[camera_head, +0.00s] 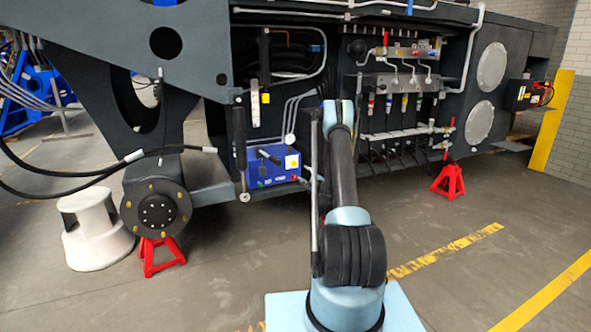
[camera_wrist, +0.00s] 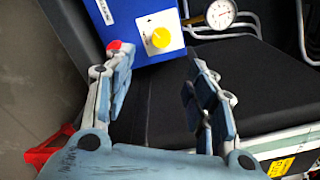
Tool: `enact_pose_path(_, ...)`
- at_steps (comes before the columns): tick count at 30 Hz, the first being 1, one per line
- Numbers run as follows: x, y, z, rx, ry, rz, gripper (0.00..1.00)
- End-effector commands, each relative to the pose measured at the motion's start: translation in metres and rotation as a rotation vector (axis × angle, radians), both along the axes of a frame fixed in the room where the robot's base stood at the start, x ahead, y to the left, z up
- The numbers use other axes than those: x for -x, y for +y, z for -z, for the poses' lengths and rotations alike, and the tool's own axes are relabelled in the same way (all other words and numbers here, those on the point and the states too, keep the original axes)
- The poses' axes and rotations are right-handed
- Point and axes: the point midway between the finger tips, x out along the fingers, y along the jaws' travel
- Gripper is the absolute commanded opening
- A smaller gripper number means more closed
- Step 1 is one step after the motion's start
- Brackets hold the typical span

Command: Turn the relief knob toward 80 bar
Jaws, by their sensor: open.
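A blue box (camera_head: 265,172) with a white panel sits low on the chassis, left of my arm in the head view. In the wrist view the box (camera_wrist: 143,12) is at the top, with a round yellow knob (camera_wrist: 160,38) on a white plate with a small black pointer mark. I take this as the relief knob; its scale is too small to read. My gripper (camera_wrist: 158,66) is open and empty, its two fingers spread below the knob to either side, not touching it. The gripper is hidden behind my arm in the head view.
A round pressure gauge (camera_wrist: 221,14) with a hose is right of the box. A red round part (camera_wrist: 115,46) shows by the left fingertip. A black flat surface (camera_wrist: 250,80) lies under the right finger. Red stands (camera_head: 160,255) and a white step stool (camera_head: 95,230) are on the floor.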

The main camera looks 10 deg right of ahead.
Motion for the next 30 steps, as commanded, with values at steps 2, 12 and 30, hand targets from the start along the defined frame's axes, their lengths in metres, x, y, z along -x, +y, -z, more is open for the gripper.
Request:
enact_pose_path(2,0.006,-0.001,0.0,-0.109,0.032,0.004,0.51)
enact_pose_path(12,0.013,-0.001,-0.001,-0.337,0.097,0.011,0.51)
enact_pose_path(30,-0.075,0.024,0.0,-0.336,0.097,0.01,0.51)
